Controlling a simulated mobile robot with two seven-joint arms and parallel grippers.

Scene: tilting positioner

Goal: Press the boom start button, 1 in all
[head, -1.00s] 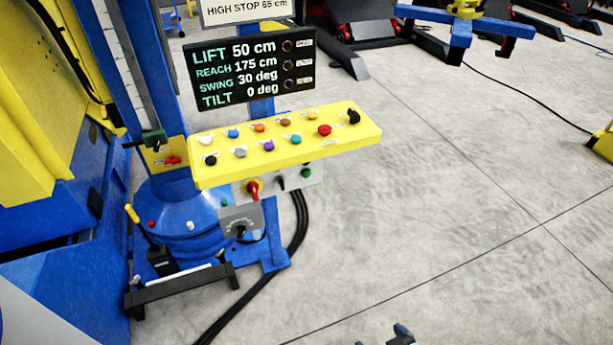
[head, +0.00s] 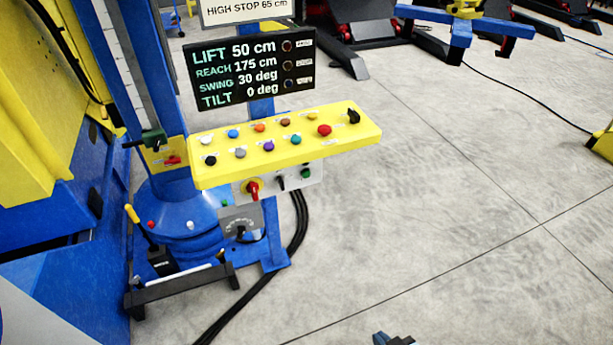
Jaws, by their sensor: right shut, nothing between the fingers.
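A yellow control console (head: 225,176) on the blue column carries two rows of small coloured buttons, a larger red button (head: 324,130) and a black switch (head: 353,117). A grey panel (head: 268,187) under it holds a red rotary handle (head: 252,189), a black lever (head: 281,182) and a green button (head: 306,173). The labels are too small to read, so I cannot tell which button is the boom start. Only the tip of my right gripper (head: 394,339) shows at the bottom edge, shut and empty, well below and right of the console. My left gripper is out of view.
A black display (head: 252,71) above the console reads lift 50 cm, reach 175 cm, swing 30 deg, tilt 0 deg. A pedal bar (head: 185,287) and yellow-handled lever (head: 138,222) stand at the column's foot. Black cables (head: 299,225) hang beside it.

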